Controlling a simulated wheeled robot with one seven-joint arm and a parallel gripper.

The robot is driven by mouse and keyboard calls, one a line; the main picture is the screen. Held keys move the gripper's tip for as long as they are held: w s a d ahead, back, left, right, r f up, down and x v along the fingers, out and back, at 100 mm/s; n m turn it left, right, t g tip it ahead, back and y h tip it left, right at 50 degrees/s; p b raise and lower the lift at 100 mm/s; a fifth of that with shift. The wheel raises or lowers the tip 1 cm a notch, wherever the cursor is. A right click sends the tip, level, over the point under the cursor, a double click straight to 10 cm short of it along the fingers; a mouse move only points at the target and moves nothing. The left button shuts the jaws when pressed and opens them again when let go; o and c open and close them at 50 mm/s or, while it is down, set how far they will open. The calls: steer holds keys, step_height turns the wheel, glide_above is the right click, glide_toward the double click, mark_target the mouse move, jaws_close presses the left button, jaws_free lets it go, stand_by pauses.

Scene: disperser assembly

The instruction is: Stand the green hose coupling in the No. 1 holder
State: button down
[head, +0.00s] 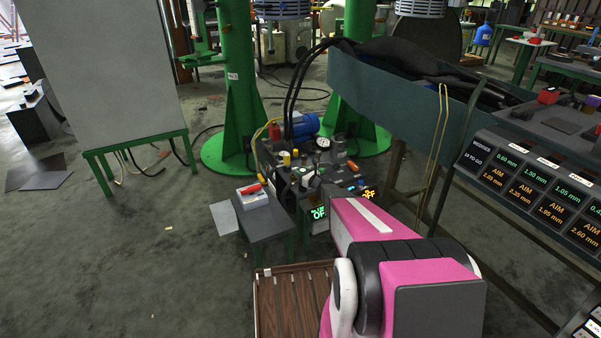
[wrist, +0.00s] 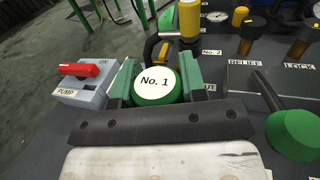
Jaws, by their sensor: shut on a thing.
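The green hose coupling (wrist: 155,88) has a round white top marked "No. 1" and a green rim. In the wrist view it sits between the green-padded jaws of my gripper (wrist: 157,74), which are shut on it from both sides. The coupling's lower end is hidden, so I cannot tell whether it is in a holder. I cannot make out the No. 1 holder itself. A yellow coupling (wrist: 189,18) stands upright just beyond, close to a "No. 2" label (wrist: 212,52).
A grey pump box with a red switch (wrist: 85,70) is left of the jaws; it also shows in the head view (head: 252,197). A green-capped handle (wrist: 293,134) is close on the right, near the RELIEF and LOCK labels. Gauges and dark-yellow knobs stand behind.

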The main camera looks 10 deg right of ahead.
steer(key=shift+f, duration=0.8)
steer(key=c, duration=0.6)
jaws_free()
steer(key=v, duration=1)
steer(key=shift+s+d, duration=0.2)
steer(key=shift+s, duration=0.15)
